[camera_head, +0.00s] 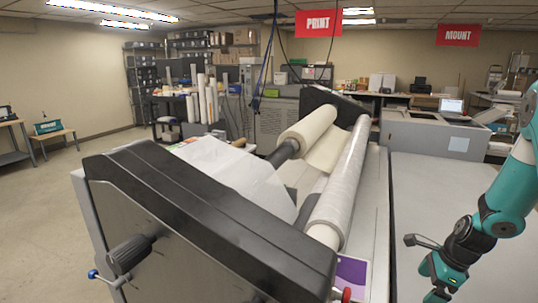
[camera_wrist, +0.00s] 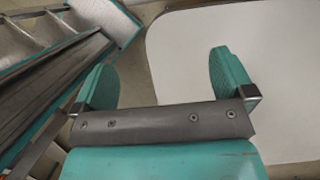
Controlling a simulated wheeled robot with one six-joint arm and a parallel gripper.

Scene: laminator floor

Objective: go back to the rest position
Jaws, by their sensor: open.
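My gripper (camera_wrist: 160,62) is open in the wrist view, with its two teal fingers apart and nothing between them. A pale flat surface (camera_wrist: 270,85) with a rounded corner lies beyond the fingers. In the head view my teal arm comes down at the right edge, and its lower end is partly cut off by the bottom of the frame. A large laminator (camera_head: 200,215) with a black end housing fills the middle of the head view, to the left of my arm.
White rolls (camera_head: 343,180) lie across the laminator. A grey flat table (camera_head: 440,200) lies beside it, behind my arm. A laptop (camera_head: 451,106) sits on a grey machine at the back right. Shelves (camera_head: 210,40) line the back wall. Floor (camera_head: 50,220) is clear at the left.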

